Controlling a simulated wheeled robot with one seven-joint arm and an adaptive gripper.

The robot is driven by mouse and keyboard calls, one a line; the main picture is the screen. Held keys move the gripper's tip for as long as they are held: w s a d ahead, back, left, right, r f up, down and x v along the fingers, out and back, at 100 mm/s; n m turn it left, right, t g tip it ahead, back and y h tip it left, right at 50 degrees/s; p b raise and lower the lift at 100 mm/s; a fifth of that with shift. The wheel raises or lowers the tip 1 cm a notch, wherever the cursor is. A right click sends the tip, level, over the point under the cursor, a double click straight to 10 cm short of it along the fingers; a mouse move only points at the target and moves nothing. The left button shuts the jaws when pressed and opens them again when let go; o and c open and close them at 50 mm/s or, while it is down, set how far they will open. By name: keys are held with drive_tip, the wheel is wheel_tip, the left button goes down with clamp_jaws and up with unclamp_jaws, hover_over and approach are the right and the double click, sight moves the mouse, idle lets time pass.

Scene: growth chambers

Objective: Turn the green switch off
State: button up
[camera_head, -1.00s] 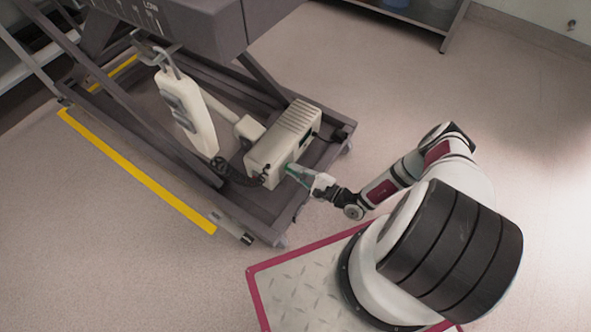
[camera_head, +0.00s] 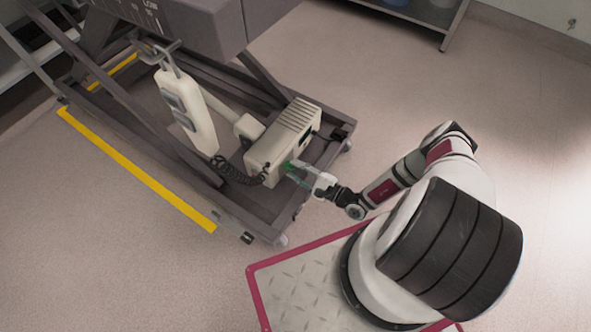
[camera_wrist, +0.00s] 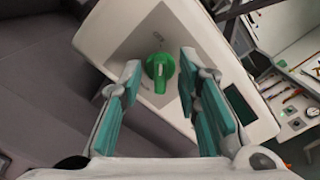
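The green switch (camera_wrist: 160,70) is a round knob with a raised grip bar, set in a grey recessed panel on the end of the cream box (camera_wrist: 215,60). In the wrist view it lies between and beyond the two teal-padded fingertips of my gripper (camera_wrist: 158,95), which is open and holds nothing. In the head view my gripper (camera_head: 300,173) is at the near end of the cream box (camera_head: 280,145), and the switch is hard to make out there. I cannot tell whether the fingers touch the knob.
The box sits on the dark base frame (camera_head: 262,215) of a lift cart. A cream handset (camera_head: 190,112) hangs beside it, with a coiled cable (camera_head: 235,174) near the box. A yellow strip (camera_head: 140,173) runs along the frame. The floor (camera_head: 430,85) at right is clear.

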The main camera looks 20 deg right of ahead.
drive_tip(key=v, duration=1.1)
drive_tip(key=shift+s, duration=0.2)
